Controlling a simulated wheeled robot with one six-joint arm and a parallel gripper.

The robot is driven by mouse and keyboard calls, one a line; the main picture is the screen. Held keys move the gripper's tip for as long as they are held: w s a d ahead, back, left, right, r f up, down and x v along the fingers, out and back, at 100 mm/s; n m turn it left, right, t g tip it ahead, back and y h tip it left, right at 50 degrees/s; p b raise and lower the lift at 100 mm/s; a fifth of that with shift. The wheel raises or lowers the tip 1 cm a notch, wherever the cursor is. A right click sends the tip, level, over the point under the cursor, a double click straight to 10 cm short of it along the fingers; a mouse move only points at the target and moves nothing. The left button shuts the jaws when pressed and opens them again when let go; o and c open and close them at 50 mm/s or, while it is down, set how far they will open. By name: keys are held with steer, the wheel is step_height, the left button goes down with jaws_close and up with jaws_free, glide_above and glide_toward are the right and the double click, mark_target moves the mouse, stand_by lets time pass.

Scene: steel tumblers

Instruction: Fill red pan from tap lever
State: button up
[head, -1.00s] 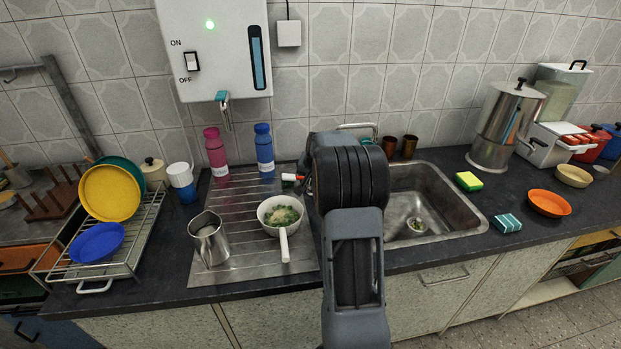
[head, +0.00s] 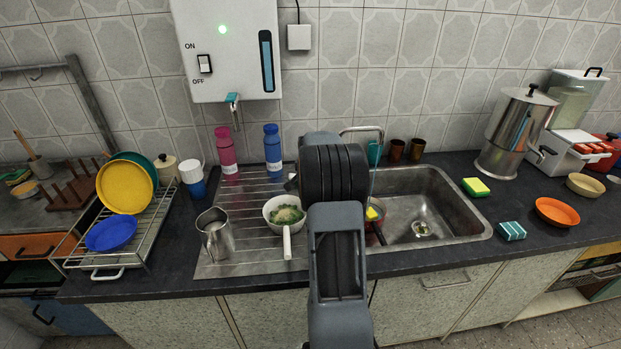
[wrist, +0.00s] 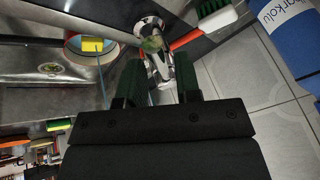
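The red pan (head: 374,226) is in the left part of the sink, mostly hidden behind my arm in the head view. A yellow piece shows inside it. The pan also shows at the upper left of the wrist view (wrist: 72,50). The tap (head: 360,129) has a thin blue stream (head: 372,180) falling from its spout toward the pan. In the wrist view, my gripper (wrist: 160,72) has its two dark green fingers apart. The chrome tap body and lever (wrist: 161,62) show between and beyond them; contact is unclear. In the head view my fingertips are hidden behind my arm.
A white pan of food (head: 285,215) and a steel jug (head: 214,235) stand on the drainer left of my arm. Pink (head: 227,151) and blue (head: 272,150) bottles stand behind. A red-handled brush (wrist: 186,40) lies near the tap. The sink's right side is open.

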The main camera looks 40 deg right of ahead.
steer(key=shift+o, duration=0.7)
steer(key=v, duration=1.3)
steer(key=shift+a+r, duration=0.2)
steer(key=shift+r, duration=0.15)
